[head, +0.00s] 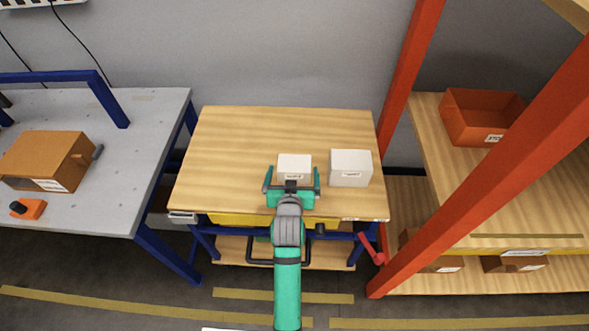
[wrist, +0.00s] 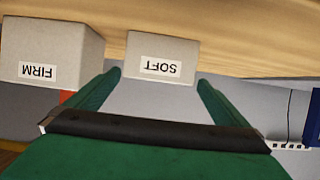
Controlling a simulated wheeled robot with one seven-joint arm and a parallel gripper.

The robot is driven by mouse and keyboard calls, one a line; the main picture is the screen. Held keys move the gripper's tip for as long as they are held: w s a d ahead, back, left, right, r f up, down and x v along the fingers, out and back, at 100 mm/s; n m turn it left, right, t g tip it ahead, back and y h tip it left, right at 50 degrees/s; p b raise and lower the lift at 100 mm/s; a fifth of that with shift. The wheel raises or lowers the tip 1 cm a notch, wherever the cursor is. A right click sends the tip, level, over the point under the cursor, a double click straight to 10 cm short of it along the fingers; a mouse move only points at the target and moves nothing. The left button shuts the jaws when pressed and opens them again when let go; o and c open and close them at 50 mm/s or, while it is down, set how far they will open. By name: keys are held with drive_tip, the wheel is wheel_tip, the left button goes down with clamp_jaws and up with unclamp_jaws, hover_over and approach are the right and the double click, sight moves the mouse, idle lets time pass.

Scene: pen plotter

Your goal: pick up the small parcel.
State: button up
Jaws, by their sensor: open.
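The small parcel (head: 294,164) is a white box on the wooden table (head: 245,140). In the wrist view its label reads SOFT, upside down, and the parcel (wrist: 162,50) shows just beyond and between the fingertips. A larger white box (head: 351,168) stands a little to its right in the head view; in the wrist view this box (wrist: 50,45) is at the left, labelled FIRM. My gripper (head: 292,174) is open, its teal fingers at either side of the small parcel in the head view. I cannot tell whether they touch it. Part of the parcel's near side is hidden by my gripper.
The table's left and back are clear. A grey bench (head: 100,205) with a brown carton (head: 45,160) stands at the left. An orange rack post (head: 405,75) and a shelf with an orange bin (head: 482,117) are at the right.

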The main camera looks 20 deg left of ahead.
sight(294, 166)
drive_tip(key=shift+f+x, duration=0.15)
drive_tip(key=shift+x, duration=1.15)
drive_tip(key=shift+f+x, duration=0.1)
drive_tip(key=shift+x, duration=1.2)
drive_tip(key=shift+d, duration=0.15)
drive_tip(key=c, duration=1.2)
